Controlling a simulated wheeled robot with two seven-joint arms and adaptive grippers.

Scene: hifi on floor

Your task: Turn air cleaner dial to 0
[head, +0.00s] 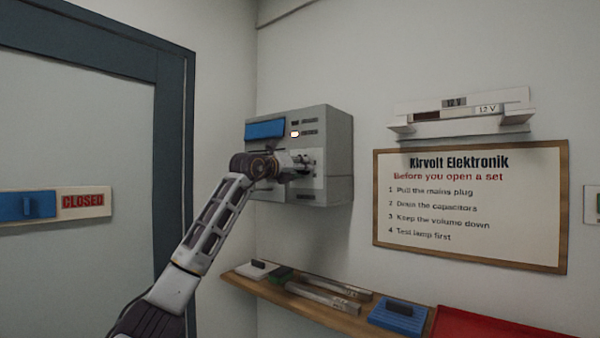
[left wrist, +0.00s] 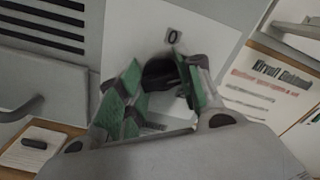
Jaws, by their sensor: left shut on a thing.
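The air cleaner is a grey wall box (head: 335,135) with a blue panel, a lit orange lamp and a pale plate on its front. My left gripper (head: 303,163) reaches its front from the left and covers the dial in the head view. In the left wrist view the dial (left wrist: 160,74) is a dark knob between the green finger pads of my left gripper (left wrist: 158,92), which is shut on it. A "0" label (left wrist: 174,36) shows just above the dial. The dial's pointer cannot be made out. My right gripper is not in view.
Below the box is a wooden shelf (head: 262,289) with bars and a blue block (head: 398,316). A framed sign (head: 470,205) and a white rack (head: 460,118) are on the wall to the right. A door with a "CLOSED" slider (head: 85,201) is at left.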

